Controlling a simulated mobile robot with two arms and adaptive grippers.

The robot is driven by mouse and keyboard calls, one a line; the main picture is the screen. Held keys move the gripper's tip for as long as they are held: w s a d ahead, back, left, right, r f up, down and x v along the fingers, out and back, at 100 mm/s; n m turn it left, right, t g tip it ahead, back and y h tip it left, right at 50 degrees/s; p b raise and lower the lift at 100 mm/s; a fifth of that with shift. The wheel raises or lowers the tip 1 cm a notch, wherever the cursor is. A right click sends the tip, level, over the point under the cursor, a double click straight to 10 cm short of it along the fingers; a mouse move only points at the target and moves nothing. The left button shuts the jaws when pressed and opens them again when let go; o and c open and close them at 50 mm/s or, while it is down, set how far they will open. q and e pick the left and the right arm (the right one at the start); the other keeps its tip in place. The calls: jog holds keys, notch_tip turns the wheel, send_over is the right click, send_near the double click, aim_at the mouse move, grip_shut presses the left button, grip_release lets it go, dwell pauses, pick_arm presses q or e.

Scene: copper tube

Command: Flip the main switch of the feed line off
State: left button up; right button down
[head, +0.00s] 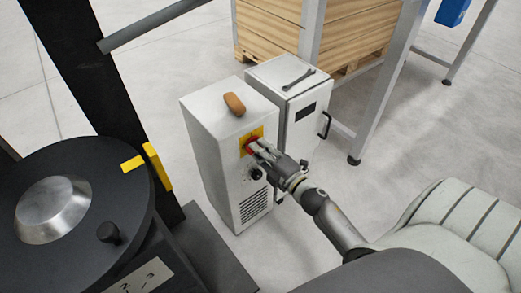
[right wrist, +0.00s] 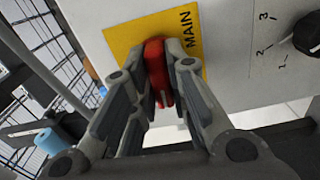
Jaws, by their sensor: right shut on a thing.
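The main switch (right wrist: 156,66) is a red handle on a yellow plate (right wrist: 124,38) marked MAIN, on the front of a white cabinet (head: 208,128). In the head view the red switch (head: 251,146) shows just past my fingertips. My right gripper (head: 258,148) reaches it from the lower right. In the right wrist view my right gripper (right wrist: 160,62) has a finger on each side of the red handle and is shut on it. The handle's exact angle is hard to tell because the fingers cover part of it. My left gripper is not in view.
A black selector knob (right wrist: 308,36) sits beside the plate. A brown object (head: 234,104) lies on the cabinet top. A second white cabinet (head: 290,82) with a wrench (head: 298,80) on top stands beside it. A dark round machine (head: 100,195) fills the left. Open floor (head: 400,140) lies to the right.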

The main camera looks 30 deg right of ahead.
jog(key=shift+n, duration=0.5)
jog(key=c, duration=1.4)
grip_release()
jog(key=s, duration=0.8)
jog(key=s+d, duration=0.1)
jog(key=s, duration=0.3)
